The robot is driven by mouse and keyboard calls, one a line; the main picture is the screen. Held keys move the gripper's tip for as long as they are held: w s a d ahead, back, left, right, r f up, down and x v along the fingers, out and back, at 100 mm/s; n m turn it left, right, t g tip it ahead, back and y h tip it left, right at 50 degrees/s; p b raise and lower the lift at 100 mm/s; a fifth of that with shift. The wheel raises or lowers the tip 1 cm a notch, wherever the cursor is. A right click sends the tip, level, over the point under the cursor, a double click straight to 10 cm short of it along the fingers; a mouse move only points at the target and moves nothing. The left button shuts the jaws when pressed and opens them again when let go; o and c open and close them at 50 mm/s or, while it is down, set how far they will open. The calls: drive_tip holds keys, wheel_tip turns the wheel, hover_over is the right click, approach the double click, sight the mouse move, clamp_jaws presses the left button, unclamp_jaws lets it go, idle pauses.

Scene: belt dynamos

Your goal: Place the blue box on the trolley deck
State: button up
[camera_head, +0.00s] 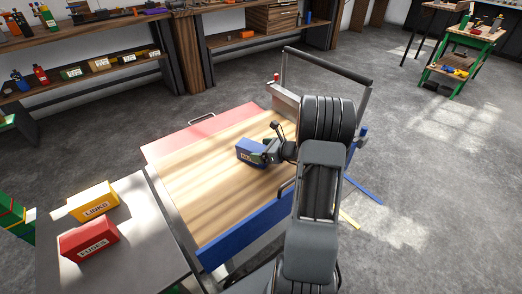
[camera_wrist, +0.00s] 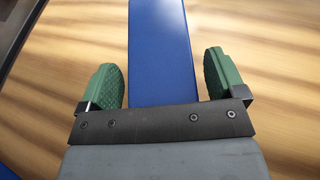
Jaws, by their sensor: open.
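The blue box (camera_head: 249,151) stands on the wooden deck of the trolley (camera_head: 205,170), right of the deck's middle. My gripper (camera_head: 268,153) is at the box's right end. In the wrist view, the blue box (camera_wrist: 161,50) lies between the two green finger pads of my gripper (camera_wrist: 166,78). Gaps of wood show on both sides between the pads and the box, so the gripper is open and does not touch its sides there. The box's far end runs out of the wrist view. My arm hides part of the deck's right side.
A grey metal table (camera_head: 135,245) at the front left carries a yellow LINKS box (camera_head: 93,201) and a red FUSES box (camera_head: 88,238). The trolley has a raised handle (camera_head: 330,65) at the back right. The deck's left part is clear. A workbench (camera_head: 95,25) stands behind.

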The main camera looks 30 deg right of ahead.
drive_tip(key=p+v, duration=0.2)
drive_tip(key=v, duration=0.9)
drive_tip(key=s+a+r+n+g, duration=0.1)
drive_tip(key=a+r+n+g, duration=0.15)
drive_tip(key=a+n, duration=0.3)
drive_tip(key=s+a+r+n+g+y, duration=0.1)
drive_tip(key=s+a+n+g, duration=0.1)
drive_tip(key=a+n+g, duration=0.3)
drive_tip(key=s+a+r+n+g, duration=0.1)
drive_tip(key=a+n, duration=0.3)
drive_tip(key=a, duration=0.3)
drive_tip(key=s+a+r+n+h, duration=0.4)
drive_tip(key=s+a+n+h, duration=0.2)
drive_tip(key=n, duration=0.9)
drive_tip(key=shift+s+r+n+h, duration=0.35)
drive_tip(key=shift+s+h, duration=0.45)
drive_tip(key=shift+s, duration=0.2)
